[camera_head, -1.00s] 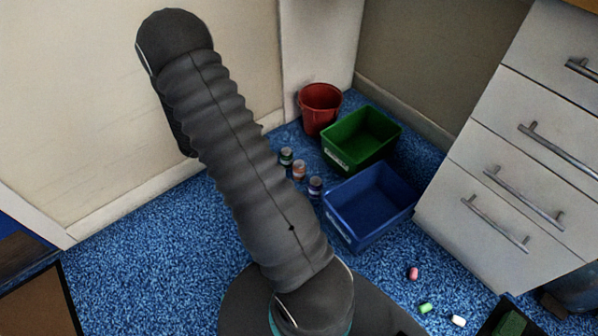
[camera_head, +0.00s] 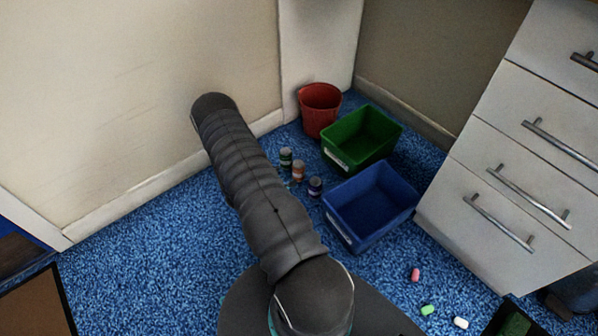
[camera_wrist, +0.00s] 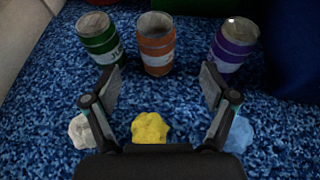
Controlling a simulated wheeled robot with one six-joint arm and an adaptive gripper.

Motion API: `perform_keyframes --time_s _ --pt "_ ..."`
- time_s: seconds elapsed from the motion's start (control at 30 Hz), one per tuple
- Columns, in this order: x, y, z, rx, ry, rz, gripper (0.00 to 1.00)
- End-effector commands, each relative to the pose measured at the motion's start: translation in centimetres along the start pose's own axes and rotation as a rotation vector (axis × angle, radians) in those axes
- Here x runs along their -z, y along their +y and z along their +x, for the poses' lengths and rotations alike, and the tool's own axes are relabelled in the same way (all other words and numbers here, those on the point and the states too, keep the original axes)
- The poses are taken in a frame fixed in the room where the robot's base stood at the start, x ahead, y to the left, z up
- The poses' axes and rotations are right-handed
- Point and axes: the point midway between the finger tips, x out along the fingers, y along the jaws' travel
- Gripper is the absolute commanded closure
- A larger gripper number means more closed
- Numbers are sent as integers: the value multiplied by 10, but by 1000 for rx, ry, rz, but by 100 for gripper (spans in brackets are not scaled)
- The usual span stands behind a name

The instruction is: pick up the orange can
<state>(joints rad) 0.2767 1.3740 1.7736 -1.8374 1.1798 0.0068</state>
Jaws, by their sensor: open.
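The orange can (camera_wrist: 156,45) stands upright on the blue carpet in the wrist view, between a green can (camera_wrist: 100,38) on its left and a purple can (camera_wrist: 233,45) on its right. In the head view the orange can (camera_head: 298,170) stands in the same row. My gripper (camera_wrist: 160,80) is open and empty in the wrist view. Its fingertips point toward the orange can, one to each side, with the can a little beyond them. In the head view my arm hides the gripper.
A yellow lump (camera_wrist: 150,128), a white lump (camera_wrist: 82,131) and a light blue lump (camera_wrist: 238,134) lie nearer than the cans. A blue bin (camera_head: 345,232), a green bin (camera_head: 352,163) and a red bucket (camera_head: 320,112) stand behind and right. A drawer cabinet (camera_head: 500,150) stands at right.

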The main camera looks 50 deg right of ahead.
Motion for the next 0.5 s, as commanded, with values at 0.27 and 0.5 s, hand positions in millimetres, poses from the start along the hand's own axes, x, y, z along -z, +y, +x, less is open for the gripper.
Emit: perform_keyframes --time_s 0.27,0.5 --pt "0 0 38 2 0 0 15" --pt "-1 1 49 0 0 1 15"
